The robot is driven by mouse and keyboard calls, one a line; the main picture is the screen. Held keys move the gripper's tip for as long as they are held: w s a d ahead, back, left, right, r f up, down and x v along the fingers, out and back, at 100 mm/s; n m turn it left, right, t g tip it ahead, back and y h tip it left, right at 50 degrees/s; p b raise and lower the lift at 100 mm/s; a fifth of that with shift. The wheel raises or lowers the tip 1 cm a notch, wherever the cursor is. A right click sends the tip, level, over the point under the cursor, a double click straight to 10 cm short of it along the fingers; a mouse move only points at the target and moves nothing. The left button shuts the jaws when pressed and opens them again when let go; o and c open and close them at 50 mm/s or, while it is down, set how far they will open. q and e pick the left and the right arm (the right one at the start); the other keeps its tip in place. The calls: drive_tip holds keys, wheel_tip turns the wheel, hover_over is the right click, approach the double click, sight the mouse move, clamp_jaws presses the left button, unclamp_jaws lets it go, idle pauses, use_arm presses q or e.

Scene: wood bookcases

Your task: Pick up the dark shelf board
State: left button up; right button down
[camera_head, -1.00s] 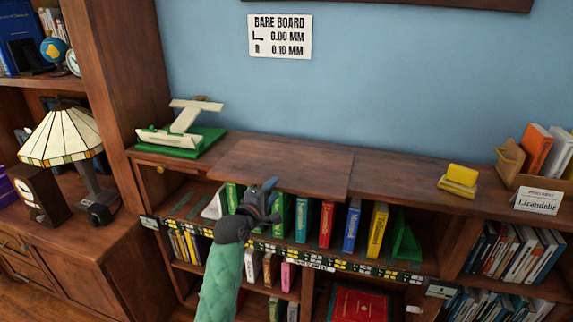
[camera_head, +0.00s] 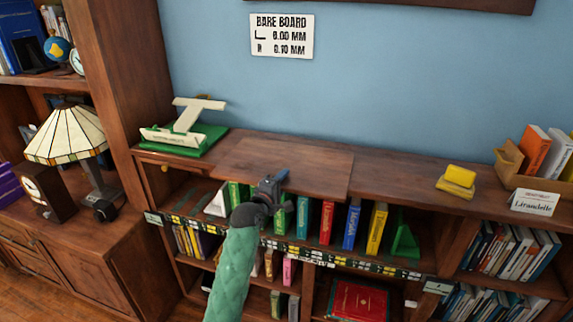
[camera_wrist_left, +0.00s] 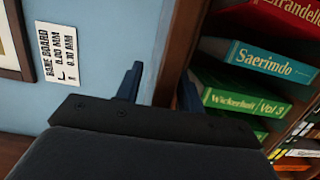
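The dark shelf board (camera_head: 310,165) lies flat on top of the low bookcase, above a row of upright coloured books. My left gripper (camera_head: 277,182) is at the board's front edge, near its middle. In the left wrist view, its two dark blue fingers (camera_wrist_left: 158,90) are apart. The dark wooden board edge (camera_wrist_left: 180,50) shows between and beyond them, with a gap by the left finger. The gripper body hides the lower part of the edge, so I cannot tell whether a finger touches it. My right gripper is not in view.
A green stand with a cream T-shaped piece (camera_head: 190,115) stands left of the board. A yellow block (camera_head: 457,180) and a book box (camera_head: 520,170) stand to the right on the bookcase top. Books (camera_head: 302,218) stand close under the board.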

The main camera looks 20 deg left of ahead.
use_arm(q)
clamp_jaws()
drive_tip(key=shift+f, duration=0.1)
idle(1.0)
